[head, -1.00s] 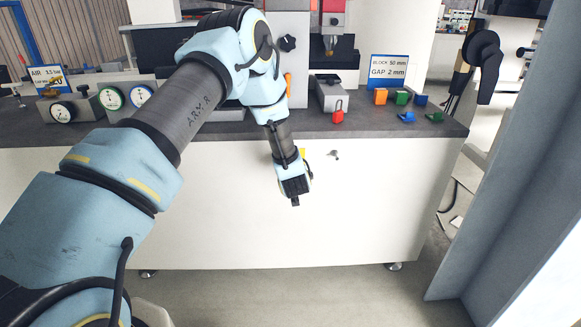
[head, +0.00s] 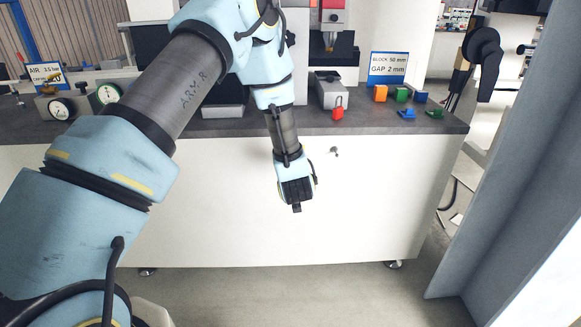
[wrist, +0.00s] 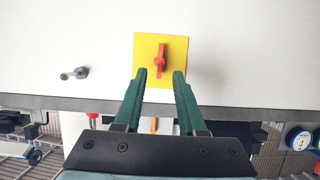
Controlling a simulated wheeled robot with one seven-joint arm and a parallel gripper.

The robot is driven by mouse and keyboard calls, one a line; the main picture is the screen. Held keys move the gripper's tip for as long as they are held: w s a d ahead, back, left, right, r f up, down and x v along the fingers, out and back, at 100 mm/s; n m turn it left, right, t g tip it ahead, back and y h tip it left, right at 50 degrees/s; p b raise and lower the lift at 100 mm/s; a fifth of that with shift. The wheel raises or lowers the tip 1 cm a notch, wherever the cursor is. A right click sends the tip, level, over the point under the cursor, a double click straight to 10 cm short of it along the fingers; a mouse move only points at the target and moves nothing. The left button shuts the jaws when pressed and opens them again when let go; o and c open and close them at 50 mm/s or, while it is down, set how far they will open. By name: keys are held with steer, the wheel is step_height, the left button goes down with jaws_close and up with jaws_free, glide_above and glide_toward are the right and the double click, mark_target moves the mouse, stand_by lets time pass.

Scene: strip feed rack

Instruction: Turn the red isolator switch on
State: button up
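The red isolator switch (wrist: 160,61) is a red handle on a yellow square plate (wrist: 146,45), mounted on the white front panel of the bench in the wrist view. The handle stands roughly upright in that view. My gripper (wrist: 163,76) is open, its two green fingers at either side of the handle's lower end, with space between. Contact with the handle cannot be told. In the head view my gripper (head: 297,208) is in front of the white panel and the switch is hidden behind my arm.
A small grey knob or key (wrist: 74,74) sticks out of the panel beside the switch; it also shows in the head view (head: 334,151). On the dark bench top (head: 370,126) above are a red padlock-like part (head: 338,112) and several coloured blocks.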

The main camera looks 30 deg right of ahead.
steer(key=shift+v, duration=1.6)
